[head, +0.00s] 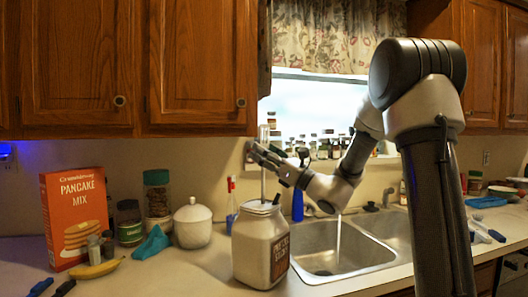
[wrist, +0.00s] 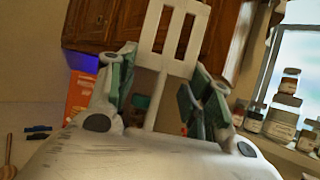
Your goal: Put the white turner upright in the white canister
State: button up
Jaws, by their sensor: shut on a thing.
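The white turner (wrist: 153,98) is held upright by my gripper (wrist: 158,100), with its slotted head up between and above the fingers in the wrist view. In the head view my gripper (head: 262,152) is above the white canister (head: 254,246), and the thin turner shaft (head: 263,183) runs straight down to the canister's mouth. The canister stands upright on the counter left of the sink and has a dark label. The shaft's lower end is hidden at the rim, so I cannot tell how deep it reaches. A short dark object (head: 277,197) sticks up at the canister's right rim.
A lidded white jar (head: 193,224), a blue cloth (head: 152,243), spice jars and a pancake mix box (head: 75,215) stand to the left. A banana (head: 95,269) lies in front of the box. The sink (head: 335,250) with running water is to the right.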

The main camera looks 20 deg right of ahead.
jog(key=o, duration=1.1)
jog(key=v, duration=1.2)
